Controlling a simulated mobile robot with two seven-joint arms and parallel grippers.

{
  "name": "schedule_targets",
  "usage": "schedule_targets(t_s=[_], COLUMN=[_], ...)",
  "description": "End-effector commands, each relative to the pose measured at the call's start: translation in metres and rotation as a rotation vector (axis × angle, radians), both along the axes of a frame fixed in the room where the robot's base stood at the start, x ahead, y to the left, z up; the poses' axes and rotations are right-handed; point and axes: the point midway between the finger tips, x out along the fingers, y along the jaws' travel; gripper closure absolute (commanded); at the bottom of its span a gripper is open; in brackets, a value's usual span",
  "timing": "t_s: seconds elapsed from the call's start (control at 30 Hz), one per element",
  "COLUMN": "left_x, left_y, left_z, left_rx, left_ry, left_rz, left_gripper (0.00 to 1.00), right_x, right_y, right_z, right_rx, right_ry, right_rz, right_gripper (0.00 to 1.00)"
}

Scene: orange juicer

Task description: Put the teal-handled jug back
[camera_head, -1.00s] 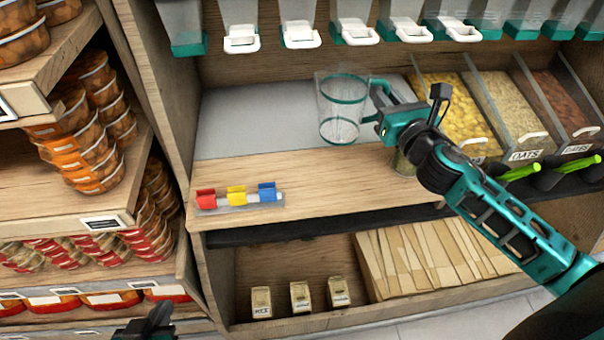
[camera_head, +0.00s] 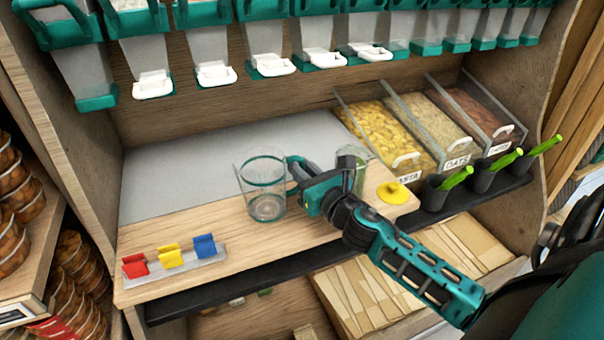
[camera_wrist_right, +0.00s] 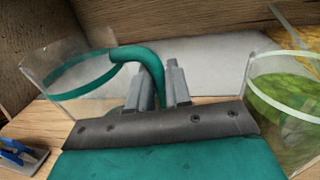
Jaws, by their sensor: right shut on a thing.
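The clear jug (camera_head: 266,200) with a teal band and teal handle is upright at the counter, over the border of the grey surface and the wooden front. I cannot tell whether its base touches the counter. My right gripper (camera_head: 298,172) is at its right side, shut on the handle. In the right wrist view the jug (camera_wrist_right: 80,92) is at the left, and the curved handle runs between the fingers of the right gripper (camera_wrist_right: 160,88). My left gripper is out of view.
A clear container with green contents (camera_wrist_right: 292,108) stands just right of my gripper, partly hidden in the head view. A yellow knobbed lid (camera_head: 393,192), food bins (camera_head: 440,125) and green-handled scoops (camera_head: 455,178) are farther right. Coloured clips (camera_head: 170,257) sit front left. Dispensers (camera_head: 215,60) hang above.

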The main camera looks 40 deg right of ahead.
Motion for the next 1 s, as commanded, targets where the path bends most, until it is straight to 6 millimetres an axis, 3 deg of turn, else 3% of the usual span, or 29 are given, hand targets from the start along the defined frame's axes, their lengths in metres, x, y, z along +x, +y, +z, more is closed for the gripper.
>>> schedule_targets(t_s=[0.27,0.3,0.53,0.87,1.0], left_x=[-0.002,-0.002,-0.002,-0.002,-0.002], left_y=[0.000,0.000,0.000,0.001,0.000], left_z=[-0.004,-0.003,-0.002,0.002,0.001], left_rx=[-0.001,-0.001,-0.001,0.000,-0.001], left_ry=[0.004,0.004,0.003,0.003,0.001], left_rz=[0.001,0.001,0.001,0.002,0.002], left_gripper=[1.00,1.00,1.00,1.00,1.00], right_x=[0.000,0.000,0.000,0.000,-0.015], right_y=[0.000,0.000,0.000,0.000,0.001], right_z=[-0.002,-0.001,-0.001,0.004,0.001], right_rx=[-0.001,-0.001,-0.001,-0.001,0.000], right_ry=[-0.001,-0.001,-0.001,-0.001,0.001], right_rz=[0.000,0.000,0.000,0.000,0.000], right_gripper=[1.00,0.79,0.57,0.56,0.56])
